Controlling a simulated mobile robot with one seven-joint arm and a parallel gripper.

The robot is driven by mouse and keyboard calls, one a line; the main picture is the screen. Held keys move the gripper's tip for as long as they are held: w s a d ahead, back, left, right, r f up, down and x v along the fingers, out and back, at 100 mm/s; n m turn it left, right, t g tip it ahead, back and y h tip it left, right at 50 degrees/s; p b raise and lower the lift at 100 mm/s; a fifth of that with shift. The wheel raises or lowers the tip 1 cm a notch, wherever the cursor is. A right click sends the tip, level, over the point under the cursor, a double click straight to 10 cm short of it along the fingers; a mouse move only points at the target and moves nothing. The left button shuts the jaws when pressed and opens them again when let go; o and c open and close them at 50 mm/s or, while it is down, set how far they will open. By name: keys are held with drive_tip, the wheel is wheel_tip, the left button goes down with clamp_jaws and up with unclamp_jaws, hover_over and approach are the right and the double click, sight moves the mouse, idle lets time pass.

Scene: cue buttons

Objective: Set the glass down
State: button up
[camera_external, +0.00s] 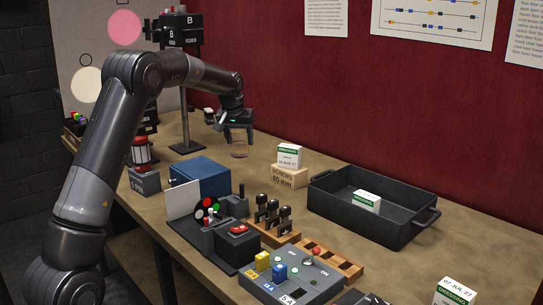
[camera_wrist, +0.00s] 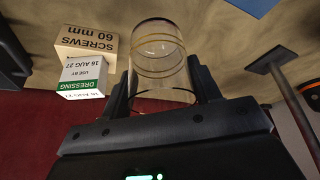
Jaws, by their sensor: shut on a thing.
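A clear glass (camera_external: 240,149) with thin gold-coloured rings is between the fingers of my gripper (camera_external: 238,133), near the back of the table. In the wrist view the glass (camera_wrist: 158,48) shows between the two dark fingers of my gripper (camera_wrist: 162,85), which are shut on its sides. Its far end points away from my palm toward the tan tabletop (camera_wrist: 225,50). I cannot tell whether it touches the table (camera_external: 300,225).
A screws box (camera_external: 289,177) with a dressing box (camera_external: 289,155) on it stands right of the glass. A black tray (camera_external: 330,203) lies farther right. A blue box (camera_external: 200,175) and a button panel (camera_external: 290,278) are nearer. A dark stand (camera_external: 185,130) is left.

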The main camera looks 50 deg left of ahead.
drive_tip(key=shift+n, duration=0.5)
drive_tip(key=shift+s+a+f, duration=0.4)
drive_tip(key=shift+a+f, duration=1.4)
drive_tip(key=shift+a, duration=1.3)
drive_tip(key=shift+s+a+f, duration=0.35)
drive_tip(key=shift+a+f, duration=1.5)
drive_tip(key=shift+a, duration=1.25)
drive_tip(key=shift+s+a+f, duration=0.4)
drive_tip(key=shift+a+f, duration=1.4)
drive_tip(key=shift+a, duration=1.3)
drive_tip(key=shift+f, duration=0.15)
drive_tip(key=o, duration=1.1)
drive_tip(key=v, duration=1.2)
drive_tip(key=shift+w, duration=0.1)
